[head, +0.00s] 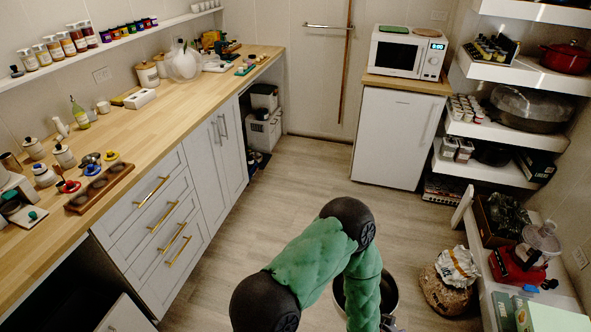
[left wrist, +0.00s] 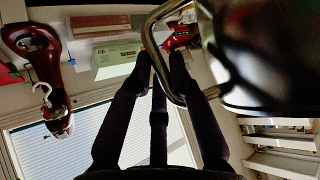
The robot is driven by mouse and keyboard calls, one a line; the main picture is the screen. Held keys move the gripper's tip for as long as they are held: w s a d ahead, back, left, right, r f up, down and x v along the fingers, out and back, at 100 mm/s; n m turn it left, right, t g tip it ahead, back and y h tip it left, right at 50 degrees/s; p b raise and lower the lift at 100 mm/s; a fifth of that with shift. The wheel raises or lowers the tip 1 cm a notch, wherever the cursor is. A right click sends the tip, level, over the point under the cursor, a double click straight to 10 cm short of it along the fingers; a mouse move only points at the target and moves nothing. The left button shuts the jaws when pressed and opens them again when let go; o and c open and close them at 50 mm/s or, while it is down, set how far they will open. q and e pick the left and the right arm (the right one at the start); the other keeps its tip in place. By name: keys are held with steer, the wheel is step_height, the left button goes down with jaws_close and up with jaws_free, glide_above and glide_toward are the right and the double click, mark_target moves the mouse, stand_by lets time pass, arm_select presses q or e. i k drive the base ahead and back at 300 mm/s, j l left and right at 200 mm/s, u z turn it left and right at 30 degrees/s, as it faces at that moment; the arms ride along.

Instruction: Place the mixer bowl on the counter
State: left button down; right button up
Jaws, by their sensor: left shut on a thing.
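The mixer bowl is a shiny metal bowl (head: 390,291), partly hidden behind my green arm near the bottom of the head view. It hangs above the floor, left of the bag on the floor. In the left wrist view the dark, reflective bowl (left wrist: 265,55) fills the upper right, with its metal loop handle (left wrist: 152,38) reaching toward my left gripper (left wrist: 160,66). The fingers are shut on that handle. The wooden counter (head: 150,122) runs along the left wall, away from the bowl. My right gripper is not in view.
Jars, a tray of small pots and a clear jug stand along the counter; bare stretches lie along its front edge. A filled bag (head: 447,285) sits on the floor at right. A low shelf (head: 487,290) holds a red appliance (head: 517,262). The middle floor (head: 290,180) is clear.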

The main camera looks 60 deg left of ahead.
mark_target(172, 106)
steer(key=j+u, duration=0.1)
steer(key=u, duration=0.3)
steer(key=i+j+u, duration=0.1)
steer(key=u, duration=0.35)
steer(key=i+u, duration=0.15)
steer(key=u, duration=0.25)
steer(key=i+u, duration=0.25)
steer(key=u, duration=0.15)
steer(key=i+u, duration=0.3)
steer(key=u, duration=0.15)
steer(key=i+u, duration=0.25)
steer(key=u, duration=0.15)
steer(key=i+l+u, duration=0.15)
steer(key=i+l, duration=0.65)
steer(key=i, duration=0.1)
